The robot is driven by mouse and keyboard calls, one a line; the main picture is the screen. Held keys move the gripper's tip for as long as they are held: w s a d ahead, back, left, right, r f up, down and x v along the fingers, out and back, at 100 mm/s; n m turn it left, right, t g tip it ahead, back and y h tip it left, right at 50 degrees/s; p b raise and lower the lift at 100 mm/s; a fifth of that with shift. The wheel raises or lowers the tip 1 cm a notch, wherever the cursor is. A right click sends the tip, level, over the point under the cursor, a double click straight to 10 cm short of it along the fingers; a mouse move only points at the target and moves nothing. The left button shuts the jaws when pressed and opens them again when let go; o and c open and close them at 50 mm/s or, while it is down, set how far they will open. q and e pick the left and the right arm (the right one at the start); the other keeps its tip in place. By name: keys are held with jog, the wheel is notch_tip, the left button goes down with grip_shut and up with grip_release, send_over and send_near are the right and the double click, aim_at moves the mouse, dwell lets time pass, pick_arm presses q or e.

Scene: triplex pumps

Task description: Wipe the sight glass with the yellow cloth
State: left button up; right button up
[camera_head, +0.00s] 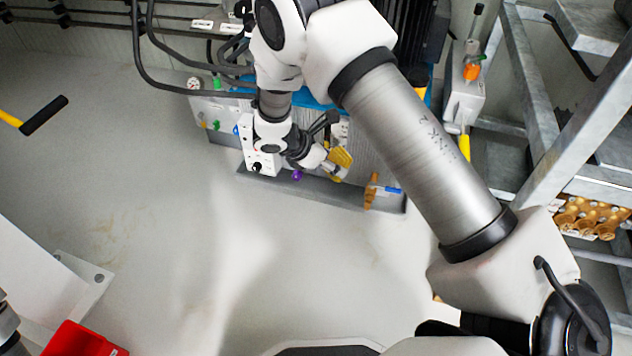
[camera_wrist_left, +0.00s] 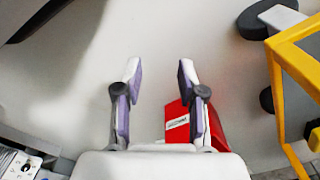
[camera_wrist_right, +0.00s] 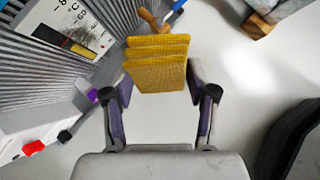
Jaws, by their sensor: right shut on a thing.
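The folded yellow cloth (camera_head: 341,160) is in my right gripper (camera_head: 328,158), close to the front of the grey ribbed pump unit. In the right wrist view the cloth (camera_wrist_right: 157,62) sits between the fingertips of the right gripper (camera_wrist_right: 158,90), which are shut on it. I cannot tell for sure which part is the sight glass. A clear upright tube with an orange part (camera_head: 473,62) stands at the upper right, apart from the cloth. My left gripper (camera_wrist_left: 160,75) is open and empty above the floor in the left wrist view.
A lettered plate (camera_wrist_right: 70,28) is on the ribbed unit. A purple knob (camera_head: 297,175) and a wooden-handled blue tool (camera_head: 376,190) are near the cloth. A metal rack (camera_head: 540,90) stands right. A red bin (camera_head: 82,340) is at lower left. The middle floor is clear.

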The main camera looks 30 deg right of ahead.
jog(key=f+n+t, duration=0.1)
jog(key=w+f+n+t+h+b, duration=0.1)
jog(key=f, duration=0.1)
jog(key=w+f+n+t+b, duration=0.1)
jog(key=shift+d+f+n+h, duration=0.25)
jog(key=shift+d+n+h, duration=0.1)
jog(key=shift+n+h, duration=0.05)
jog(key=w+a+f+n+t+b, duration=0.1)
jog(key=w+f+n+t+b, duration=0.1)
jog(key=w+f+n+t, duration=0.3)
pick_arm(q)
jog(key=f, duration=0.2)
jog(key=f+b, duration=0.1)
jog(key=f, duration=0.2)
jog(key=w+f+b, duration=0.1)
jog(key=f, duration=0.1)
jog(key=shift+w+f, duration=0.1)
jog(key=shift+f, duration=0.15)
pick_arm(e)
jog(key=shift+t, duration=0.6)
jog(key=shift+w+d, duration=0.75)
jog(key=shift+d, duration=0.3)
jog(key=shift+w+d, duration=0.75)
jog(key=shift+d, duration=0.25)
jog(key=shift+w+d, duration=0.65)
jog(key=shift+d, duration=0.1)
jog(key=shift+s, duration=0.1)
